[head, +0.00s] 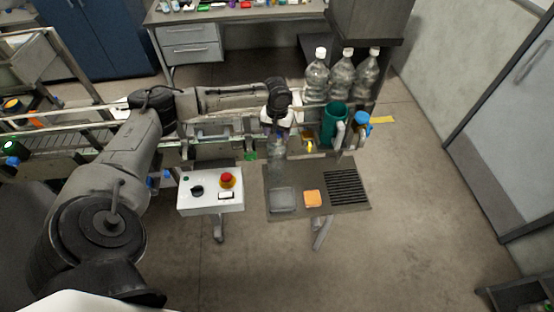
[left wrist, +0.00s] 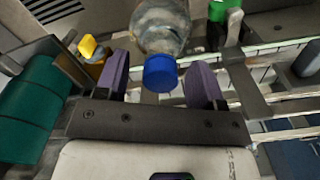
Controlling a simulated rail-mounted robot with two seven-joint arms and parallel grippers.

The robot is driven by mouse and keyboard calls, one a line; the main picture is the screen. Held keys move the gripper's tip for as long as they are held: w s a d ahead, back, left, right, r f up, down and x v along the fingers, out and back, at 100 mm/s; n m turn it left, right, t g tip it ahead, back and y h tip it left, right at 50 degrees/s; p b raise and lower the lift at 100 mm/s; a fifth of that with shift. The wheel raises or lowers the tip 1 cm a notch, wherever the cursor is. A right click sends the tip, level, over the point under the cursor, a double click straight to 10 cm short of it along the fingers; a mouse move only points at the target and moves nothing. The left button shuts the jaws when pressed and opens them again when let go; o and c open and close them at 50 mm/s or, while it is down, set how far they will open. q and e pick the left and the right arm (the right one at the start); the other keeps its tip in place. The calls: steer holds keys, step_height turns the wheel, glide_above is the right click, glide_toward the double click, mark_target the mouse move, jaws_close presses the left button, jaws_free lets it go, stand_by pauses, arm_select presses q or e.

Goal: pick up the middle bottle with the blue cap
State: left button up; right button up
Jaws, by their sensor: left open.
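A clear bottle with a blue cap (left wrist: 160,72) stands between my left gripper's two purple fingers in the left wrist view. Its cap is nearest the camera and its body extends away beyond it. My left gripper (left wrist: 160,88) is open, with a finger on each side of the cap and visible gaps to both. In the head view my left gripper (head: 277,128) points down over the conveyor, and the clear bottle (head: 276,149) shows faintly below it. The gripper hides its cap there. My right gripper is in neither view.
Three clear bottles with white caps (head: 343,75) stand behind and to the right. A teal cylinder (head: 333,126) and a blue-topped item (head: 361,122) are right of the gripper. In front are a white control box (head: 205,203) with a red button and a dark side table (head: 300,214).

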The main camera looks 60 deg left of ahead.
arm_select(q)
steer(key=shift+f, duration=0.6)
steer(key=shift+c, duration=0.2)
jaws_close()
steer(key=shift+r, duration=0.2)
